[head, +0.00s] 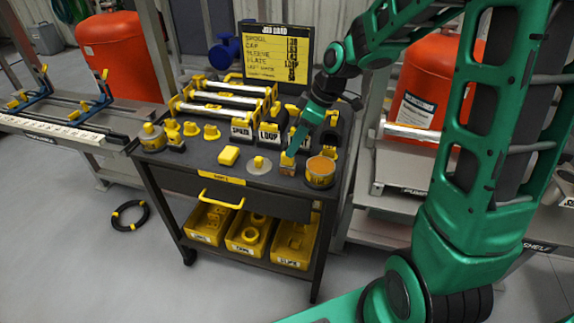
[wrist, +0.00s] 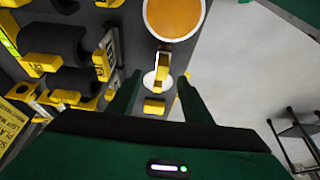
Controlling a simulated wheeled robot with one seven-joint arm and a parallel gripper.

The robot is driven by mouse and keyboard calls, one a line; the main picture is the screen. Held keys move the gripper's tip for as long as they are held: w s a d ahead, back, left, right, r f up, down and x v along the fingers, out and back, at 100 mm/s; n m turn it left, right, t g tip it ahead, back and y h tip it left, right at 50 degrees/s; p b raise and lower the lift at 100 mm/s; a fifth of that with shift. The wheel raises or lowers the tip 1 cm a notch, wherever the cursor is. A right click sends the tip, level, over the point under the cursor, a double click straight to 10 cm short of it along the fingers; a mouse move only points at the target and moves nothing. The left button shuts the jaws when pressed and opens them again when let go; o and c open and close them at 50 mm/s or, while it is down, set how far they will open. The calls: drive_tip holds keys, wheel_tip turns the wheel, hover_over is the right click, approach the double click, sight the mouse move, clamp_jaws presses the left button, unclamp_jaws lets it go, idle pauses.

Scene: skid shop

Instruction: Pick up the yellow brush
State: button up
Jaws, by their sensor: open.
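A small upright yellow piece with a tan, brush-like part (head: 287,164) stands near the front right of the dark cart top; it looks like the yellow brush, but its shape is partly hidden. In the wrist view this yellow piece (wrist: 162,68) shows between and just beyond my fingertips. My gripper (head: 293,150) points down over it from behind, fingers apart. The wrist view shows my gripper (wrist: 160,78) open, with no clear contact on the piece.
An orange-topped can (head: 320,172) stands close on the right. A white disc with a yellow knob (head: 259,166) is close on the left. Black holders with labels, including LOOP (head: 269,134), stand behind.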

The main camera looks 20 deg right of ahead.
sight(288, 159)
drive_tip(key=shift+s+x, duration=0.15)
drive_tip(key=shift+x, duration=1.75)
drive_tip(key=shift+s+x, duration=0.2)
drive_tip(key=shift+x, duration=1.65)
drive_tip(key=shift+d+f, duration=0.1)
drive_tip(key=shift+d, duration=0.05)
drive_tip(key=shift+c, duration=0.6)
clamp_jaws()
drive_tip(key=shift+r, duration=0.55)
wheel_tip(288, 159, up, 3)
drive_tip(key=shift+f, duration=0.15)
drive_tip(key=s+a+r, duration=0.6)
drive_tip(key=a+r, duration=0.1)
drive_tip(key=a, duration=0.3)
